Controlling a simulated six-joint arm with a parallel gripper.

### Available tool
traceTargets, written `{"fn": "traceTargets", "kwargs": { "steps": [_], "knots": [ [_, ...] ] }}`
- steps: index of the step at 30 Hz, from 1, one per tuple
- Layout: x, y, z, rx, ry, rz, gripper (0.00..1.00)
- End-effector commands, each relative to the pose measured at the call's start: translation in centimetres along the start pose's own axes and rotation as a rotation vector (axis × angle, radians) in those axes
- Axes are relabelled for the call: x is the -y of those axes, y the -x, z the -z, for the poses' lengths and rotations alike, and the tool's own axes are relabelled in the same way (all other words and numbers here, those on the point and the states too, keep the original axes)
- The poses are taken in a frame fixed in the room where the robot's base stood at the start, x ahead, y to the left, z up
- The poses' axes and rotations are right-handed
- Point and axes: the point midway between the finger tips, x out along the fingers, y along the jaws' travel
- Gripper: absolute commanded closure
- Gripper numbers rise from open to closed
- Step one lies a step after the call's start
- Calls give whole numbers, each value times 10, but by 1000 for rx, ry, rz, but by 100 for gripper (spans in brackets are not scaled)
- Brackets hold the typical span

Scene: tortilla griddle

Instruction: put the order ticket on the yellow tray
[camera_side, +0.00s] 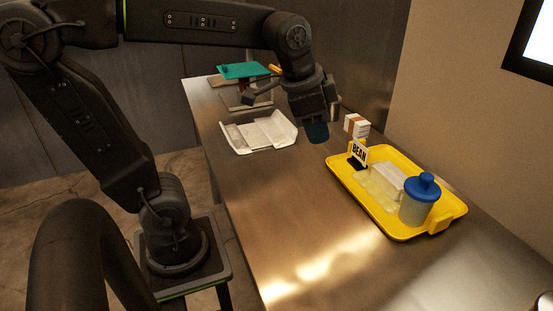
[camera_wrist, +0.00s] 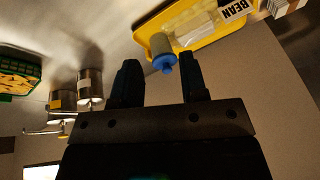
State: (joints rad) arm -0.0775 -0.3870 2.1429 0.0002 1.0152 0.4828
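The yellow tray (camera_side: 398,236) lies on the right part of the steel counter; it also shows at the top of the wrist view (camera_wrist: 207,40). I cannot tell whether this card is the order ticket; no other clear ticket shows. My gripper (camera_side: 318,130) is above the counter, left of the tray. In the wrist view its two fingers (camera_wrist: 160,65) are apart with nothing between them.
A blue-lidded jar (camera_side: 418,203) and a white block (camera_side: 389,176) are on the tray. A white-and-brown box (camera_side: 356,126) is behind it. A white open container (camera_side: 255,146) and teal object (camera_side: 243,70) stand further back. Metal cans (camera_wrist: 90,85) show at left.

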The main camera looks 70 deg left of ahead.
Motion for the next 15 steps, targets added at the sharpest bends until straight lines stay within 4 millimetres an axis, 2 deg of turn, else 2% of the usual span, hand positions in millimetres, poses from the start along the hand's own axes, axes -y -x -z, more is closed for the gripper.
{"fn": "traceTargets", "kwargs": {
  "steps": [1, 6, 10, 15],
  "knots": [
    [-15, 3, -18, -31, 76, 6, 60],
    [-46, -2, -60, -99, 298, 5, 60],
    [-57, -7, -76, -123, 386, -1, 60],
    [-60, -8, -80, -128, 415, -3, 60]
  ]
}}
